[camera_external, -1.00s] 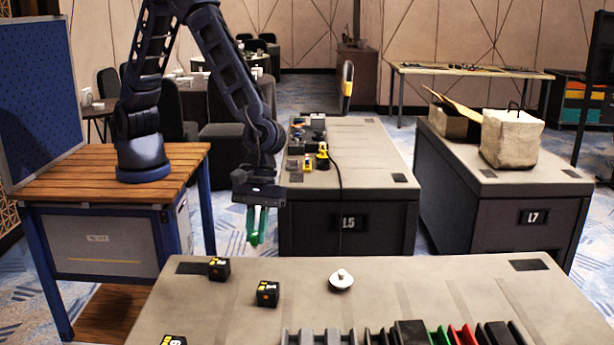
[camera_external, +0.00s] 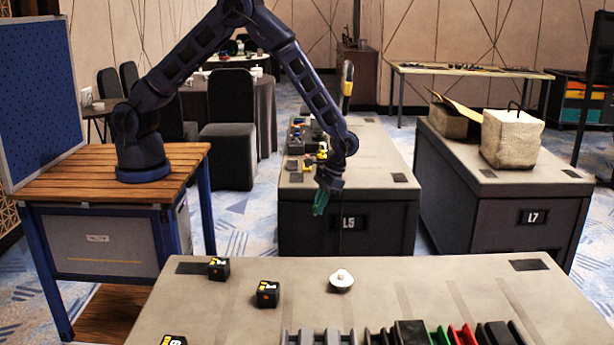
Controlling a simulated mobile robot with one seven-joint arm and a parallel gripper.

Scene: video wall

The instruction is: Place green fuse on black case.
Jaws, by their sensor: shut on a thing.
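The green fuse (camera_external: 320,204) hangs below my gripper (camera_external: 326,190), which is shut on it. The fuse shows in front of the upper front face of the dark case marked L5 (camera_external: 378,232); its exact distance from that case is hard to tell. Which black case the task means is not clear from the picture.
The front table (camera_external: 420,285) also holds a white round object (camera_external: 341,280) and a row of black, green and red parts along the lower frame edge. Small items crowd the left of the L5 top.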

